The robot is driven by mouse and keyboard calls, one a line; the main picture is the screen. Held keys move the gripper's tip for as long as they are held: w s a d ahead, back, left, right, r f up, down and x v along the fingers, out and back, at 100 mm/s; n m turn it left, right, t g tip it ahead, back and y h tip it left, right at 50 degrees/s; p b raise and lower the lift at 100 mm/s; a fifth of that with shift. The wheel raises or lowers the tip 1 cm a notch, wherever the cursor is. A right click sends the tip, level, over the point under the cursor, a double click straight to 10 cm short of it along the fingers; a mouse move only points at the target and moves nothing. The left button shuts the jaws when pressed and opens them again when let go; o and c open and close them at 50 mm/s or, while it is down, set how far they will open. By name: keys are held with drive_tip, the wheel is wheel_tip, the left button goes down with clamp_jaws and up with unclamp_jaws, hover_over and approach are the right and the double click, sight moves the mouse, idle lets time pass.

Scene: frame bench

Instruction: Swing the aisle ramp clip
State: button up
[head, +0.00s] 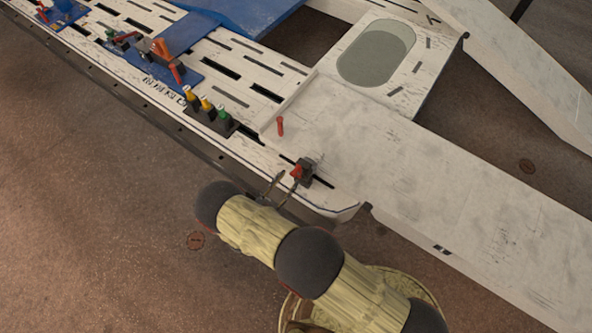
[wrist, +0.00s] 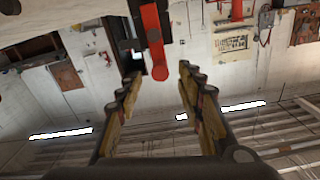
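A red clip lever on a dark bracket (head: 301,172) sits at the front edge of the white bench, beside the ramp's near corner. My gripper (head: 282,183) is just in front of it, its fingers pointing toward the bracket. In the wrist view my gripper (wrist: 158,82) is open, with its fingers spread to both sides. A red lever (wrist: 152,35) extends from the top of that view, its rounded end in line with the gap between the fingertips. I cannot tell whether any finger touches it. The pale aisle ramp (head: 420,180) runs off to the lower right.
A second red peg (head: 281,126) stands near the ramp's upper left edge. Several small knobs in yellow and green (head: 207,105) sit on a dark block. An orange-handled clamp (head: 160,48) lies on a blue mat farther left. Open floor (head: 90,210) lies in front.

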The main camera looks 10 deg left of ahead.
sight(292, 175)
drive_tip(key=shift+b+x, duration=0.55)
drive_tip(key=shift+x, duration=2.6)
drive_tip(key=shift+c, duration=1)
drive_tip(key=c, duration=0.8)
